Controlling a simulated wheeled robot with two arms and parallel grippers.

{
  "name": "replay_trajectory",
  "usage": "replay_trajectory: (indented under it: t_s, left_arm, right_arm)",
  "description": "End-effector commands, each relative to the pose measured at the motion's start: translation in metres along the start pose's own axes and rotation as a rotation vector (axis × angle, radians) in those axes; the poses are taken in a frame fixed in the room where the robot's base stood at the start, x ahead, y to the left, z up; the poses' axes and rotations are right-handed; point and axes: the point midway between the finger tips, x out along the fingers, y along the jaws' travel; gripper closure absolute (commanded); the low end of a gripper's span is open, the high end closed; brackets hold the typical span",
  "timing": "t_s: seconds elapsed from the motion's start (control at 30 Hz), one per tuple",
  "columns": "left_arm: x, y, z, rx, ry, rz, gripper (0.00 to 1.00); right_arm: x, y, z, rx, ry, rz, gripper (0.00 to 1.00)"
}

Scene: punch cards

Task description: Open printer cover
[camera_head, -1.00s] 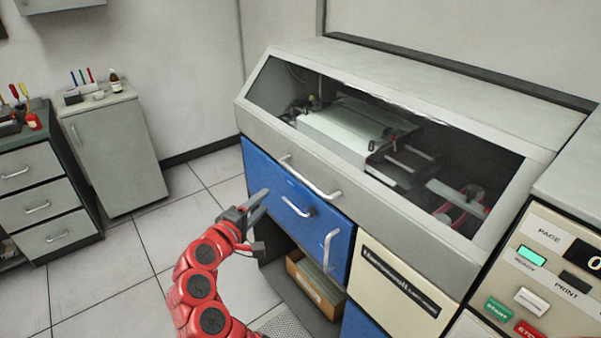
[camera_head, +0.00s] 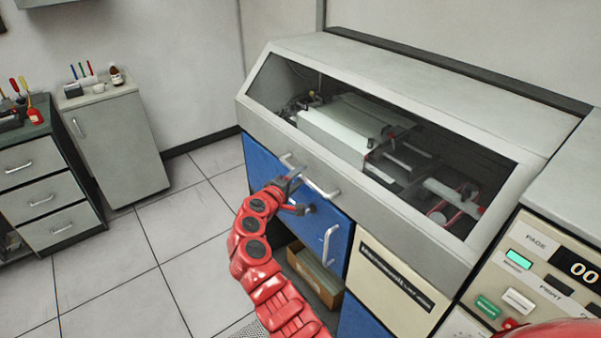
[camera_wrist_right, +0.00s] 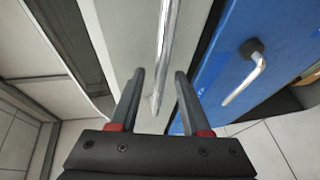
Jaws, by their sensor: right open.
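The printer cover (camera_head: 385,205) is a grey sloped hood with a long window, and it is closed. Its silver bar handle (camera_head: 322,186) runs along the front band above a blue panel. My right gripper (camera_head: 299,184) is open at the left part of this handle. In the right wrist view my two fingers (camera_wrist_right: 160,88) are spread, with the cover handle (camera_wrist_right: 168,45) running down toward the gap between them. The bar shows no clear contact with either finger. My left gripper is not in view.
An open bay beneath holds a cardboard box (camera_head: 318,278). A control panel (camera_head: 545,262) stands right. Cabinets (camera_head: 118,145) stand left, with clear tiled floor (camera_head: 190,240) between.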

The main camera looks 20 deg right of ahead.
Motion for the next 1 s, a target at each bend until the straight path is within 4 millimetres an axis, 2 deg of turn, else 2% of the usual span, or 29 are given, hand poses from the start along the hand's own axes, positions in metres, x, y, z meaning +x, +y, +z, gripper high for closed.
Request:
replay_trajectory:
  t_s: [0.17, 0.43, 0.47, 0.7, 1.0]
  left_arm:
    - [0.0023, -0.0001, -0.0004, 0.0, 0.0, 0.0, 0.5]
    - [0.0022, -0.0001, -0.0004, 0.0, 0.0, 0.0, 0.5]
    - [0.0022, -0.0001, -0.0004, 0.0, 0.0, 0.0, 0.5]
    - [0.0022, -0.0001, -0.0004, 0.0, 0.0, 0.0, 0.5]
    - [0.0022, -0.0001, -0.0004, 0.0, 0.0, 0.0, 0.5]
  right_arm:
    - [0.0101, 0.0004, 0.0008, 0.002, -0.002, -0.002, 0.53]
    - [0.0113, 0.0001, 0.0003, 0.002, 0.0, -0.001, 0.53]
    - [0.0112, 0.0, 0.0003, 0.002, 0.0, -0.001, 0.55]
    - [0.0111, 0.0, 0.0002, 0.001, 0.0, -0.001, 0.98]
    - [0.011, -0.0002, 0.0002, 0.001, 0.0, -0.001, 1.0]
